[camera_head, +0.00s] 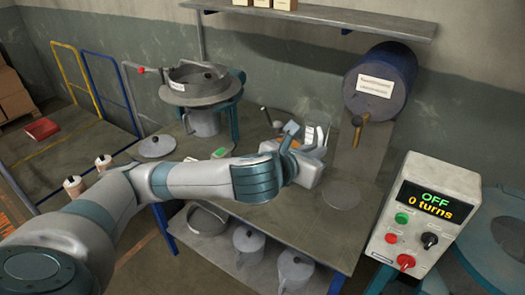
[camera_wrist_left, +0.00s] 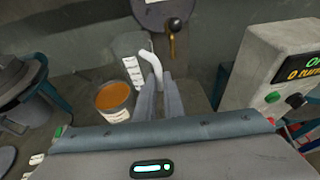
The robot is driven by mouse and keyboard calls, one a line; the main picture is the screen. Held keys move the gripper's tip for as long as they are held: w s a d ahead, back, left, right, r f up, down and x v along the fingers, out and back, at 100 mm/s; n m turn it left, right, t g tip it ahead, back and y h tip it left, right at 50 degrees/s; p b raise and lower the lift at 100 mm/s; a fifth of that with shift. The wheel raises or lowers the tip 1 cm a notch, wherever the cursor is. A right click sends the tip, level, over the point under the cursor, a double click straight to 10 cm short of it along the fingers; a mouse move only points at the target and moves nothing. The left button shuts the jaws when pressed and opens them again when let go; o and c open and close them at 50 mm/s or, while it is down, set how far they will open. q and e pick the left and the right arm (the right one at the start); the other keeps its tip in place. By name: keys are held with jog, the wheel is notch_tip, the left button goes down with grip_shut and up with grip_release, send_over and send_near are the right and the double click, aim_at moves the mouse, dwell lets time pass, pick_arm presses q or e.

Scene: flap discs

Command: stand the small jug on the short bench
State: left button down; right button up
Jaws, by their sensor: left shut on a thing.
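My left gripper (camera_head: 305,140) reaches over the grey bench (camera_head: 270,210) from the left. In the left wrist view its two fingers (camera_wrist_left: 160,92) are shut on the white curved handle (camera_wrist_left: 152,62) of what looks like the small jug. The jug's pale, see-through body with a striped label (camera_wrist_left: 132,72) shows just beyond the fingers, left of the handle. In the head view the gripper partly hides the jug (camera_head: 310,134). I cannot tell whether its base touches the bench. My right gripper is not in view.
A tub with orange contents (camera_wrist_left: 115,97) stands beside the jug. A control box reading OFF (camera_head: 425,215) stands at right. A sieve-like machine (camera_head: 200,85) is at back left. Lidded grey jugs (camera_head: 248,243) sit below. The bench's front is clear.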

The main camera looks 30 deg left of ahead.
pick_arm(q)
jog(key=s+d+f+m+g+h+p, duration=0.1)
jog(key=s+d+f+m+h, duration=0.2)
jog(key=s+f, duration=0.3)
jog(key=s+d+f+m+g+h+p, duration=0.1)
jog(key=s+d+f+m+g+h, duration=0.1)
jog(key=s+f, duration=0.4)
jog(key=s+m+h, duration=0.1)
jog(key=s+h, duration=0.1)
jog(key=s, duration=0.2)
jog(key=shift+s+d+f, duration=0.2)
jog(key=shift+d+f, duration=0.2)
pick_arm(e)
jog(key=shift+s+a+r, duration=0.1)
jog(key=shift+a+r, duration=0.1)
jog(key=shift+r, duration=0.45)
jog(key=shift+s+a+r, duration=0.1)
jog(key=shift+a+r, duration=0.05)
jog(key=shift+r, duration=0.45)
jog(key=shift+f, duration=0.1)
